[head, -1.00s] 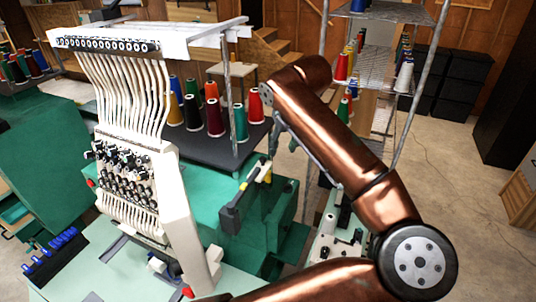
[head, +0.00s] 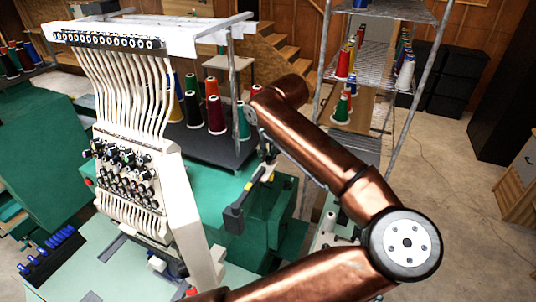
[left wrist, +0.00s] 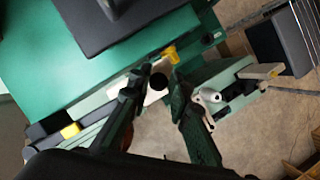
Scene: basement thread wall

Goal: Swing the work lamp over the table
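A dark grey block on a thin bar (head: 233,218), which looks like the work lamp's head, hangs in front of the green cabinet, right of the white embroidery machine. A yellow part shows at the bar's upper end. My left gripper (head: 267,160) is at the upper end of this bar, largely hidden behind my copper arm. In the left wrist view its two dark fingers (left wrist: 162,78) stand apart. A black round end with a white piece (left wrist: 158,83) shows between or behind them; I cannot tell if they touch it. My right gripper is out of view.
The embroidery machine (head: 130,150) stands left over a pale green table (head: 110,270). Thread cones (head: 215,115) crowd a dark shelf (head: 215,150) behind it. A wire rack (head: 380,75) with more cones stands behind my arm. Open concrete floor (head: 450,210) lies at right.

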